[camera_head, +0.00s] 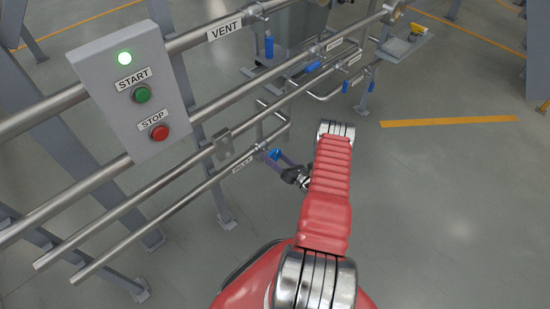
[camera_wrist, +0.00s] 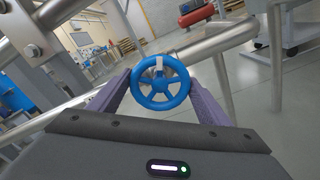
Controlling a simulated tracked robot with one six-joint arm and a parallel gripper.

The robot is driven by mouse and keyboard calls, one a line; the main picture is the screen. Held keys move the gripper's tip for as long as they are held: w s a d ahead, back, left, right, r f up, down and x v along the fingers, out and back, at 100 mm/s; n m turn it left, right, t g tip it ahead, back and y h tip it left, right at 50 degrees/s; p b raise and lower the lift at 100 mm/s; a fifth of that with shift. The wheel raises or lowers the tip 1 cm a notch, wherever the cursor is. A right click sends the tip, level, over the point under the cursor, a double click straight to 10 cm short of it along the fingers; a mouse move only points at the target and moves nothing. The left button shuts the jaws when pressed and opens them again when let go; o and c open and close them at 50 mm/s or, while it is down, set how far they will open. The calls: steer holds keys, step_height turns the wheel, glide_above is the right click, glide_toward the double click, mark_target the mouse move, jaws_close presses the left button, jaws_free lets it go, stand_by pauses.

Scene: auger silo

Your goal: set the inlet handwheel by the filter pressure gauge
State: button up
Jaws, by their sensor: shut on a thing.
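The blue handwheel (camera_wrist: 160,83) is in the middle of the wrist view, a spoked wheel with a white mark at the top of its rim. My gripper (camera_wrist: 160,93) has its two purple fingers at the left and right of the wheel, shut on its rim. In the head view my gripper (camera_head: 279,160) reaches left to the lowest pipe, by a label that seems to read INLET (camera_head: 242,165). The blue wheel shows there only as a small patch. I cannot make out the filter pressure gauge in either view.
A grey control box (camera_head: 134,90) with a lit green lamp, START and STOP buttons stands at the left. Several steel pipes run diagonally beside my arm. Blue-handled valves (camera_head: 269,46) sit farther back. Open floor (camera_head: 440,200) lies to the right.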

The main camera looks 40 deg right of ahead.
steer(key=shift+d+n, duration=0.1)
steer(key=shift+n, duration=0.2)
steer(key=n, duration=0.3)
steer(key=shift+n, duration=0.3)
steer(key=n, duration=0.3)
steer(key=shift+n, duration=0.3)
steer(key=n, duration=0.3)
steer(key=shift+n, duration=0.4)
steer(key=shift+a+n, duration=0.2)
steer(key=shift+n, duration=1.7)
steer(key=shift+f, duration=0.1)
steer(key=o, duration=1)
steer(key=shift+o, duration=0.2)
